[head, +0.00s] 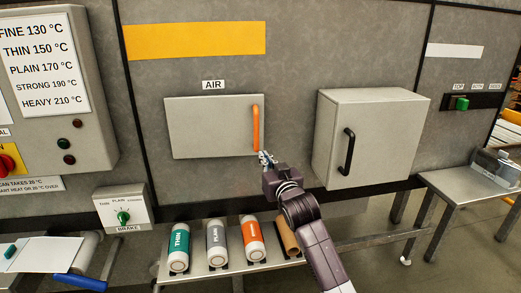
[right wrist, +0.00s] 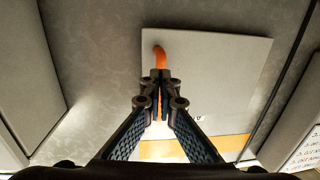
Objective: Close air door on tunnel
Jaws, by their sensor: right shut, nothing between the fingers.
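The air door (head: 212,128) is a light grey panel under an AIR label (head: 213,85) on the tunnel wall. It lies flat or nearly flat to the wall; I cannot tell if a small gap is left. Its upright orange handle (head: 255,126) is at its right side. My right gripper (head: 266,158) is shut and empty at the handle's lower end. In the right wrist view the door (right wrist: 220,85) fills the upper right, and the fingertips (right wrist: 160,76) overlap the orange handle (right wrist: 159,58); contact is unclear. My left gripper is out of view.
A grey box (head: 375,120) with a black handle sticks out from the wall right of my gripper. Below, a shelf (head: 215,278) holds several labelled rolls, including an orange one (head: 253,240). A brake panel (head: 124,212) is at the lower left.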

